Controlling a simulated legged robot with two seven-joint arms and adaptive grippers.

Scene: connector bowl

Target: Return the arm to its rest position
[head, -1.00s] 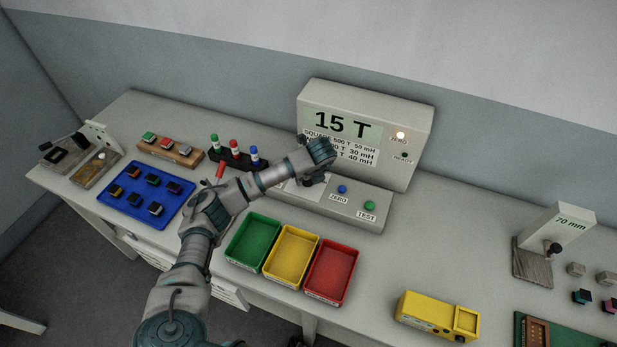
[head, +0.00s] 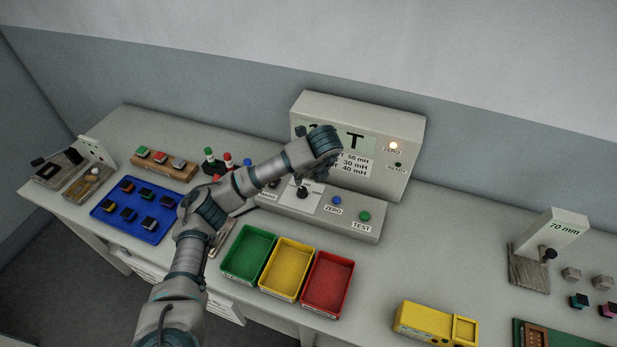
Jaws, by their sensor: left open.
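My left arm reaches in from the lower left. Its gripper (head: 320,150) is open, with nothing seen in it. It is raised in front of the grey tester (head: 412,135) and covers part of the display, so only a "T" and parts of the text lines show. Below the gripper, the tester's base carries a white plate (head: 313,208) with a dark knob-like part (head: 302,193), a blue ZERO button (head: 336,201) and a green TEST button (head: 364,216). My right gripper is not in view.
Green (head: 228,272), yellow (head: 268,286) and red (head: 309,305) trays stand before the tester. A blue tray (head: 105,209) with several small parts lies left of the arm. A yellow box (head: 415,318) and a 70 mm stand (head: 560,235) are right. The table between them is clear.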

